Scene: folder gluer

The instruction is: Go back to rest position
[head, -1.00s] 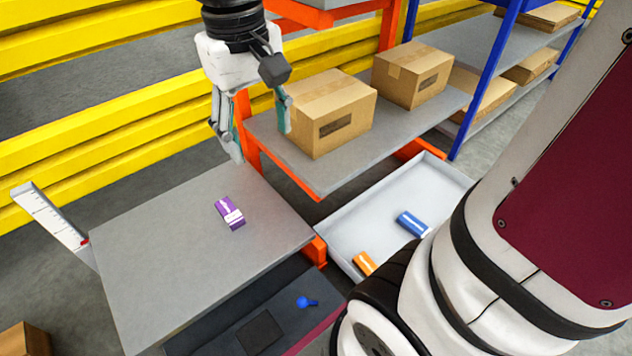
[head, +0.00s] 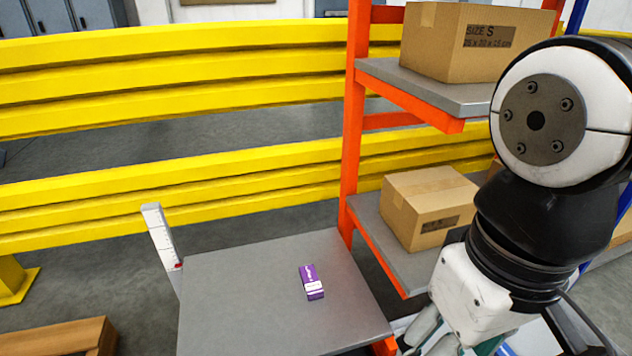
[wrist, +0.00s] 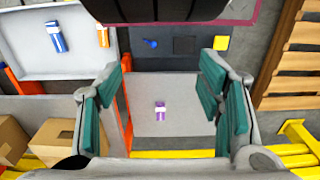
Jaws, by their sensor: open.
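My gripper (wrist: 163,108) is open and empty in the wrist view, its teal pads wide apart. In the head view my gripper (head: 455,340) is at the lower right, partly cut off by the frame's bottom edge. A purple and white box (head: 312,282) lies on the grey table (head: 230,300), to the left of my gripper in the head view. The purple box also shows in the wrist view (wrist: 160,111), between the fingers but well beyond them, not touched.
Orange shelving with cardboard boxes (head: 428,205) stands beside the table. A yellow barrier (head: 150,190) runs behind. The wrist view shows a pale tray (wrist: 85,60) with a blue item (wrist: 57,37) and an orange item (wrist: 102,36), and a blue knob-like piece (wrist: 151,43).

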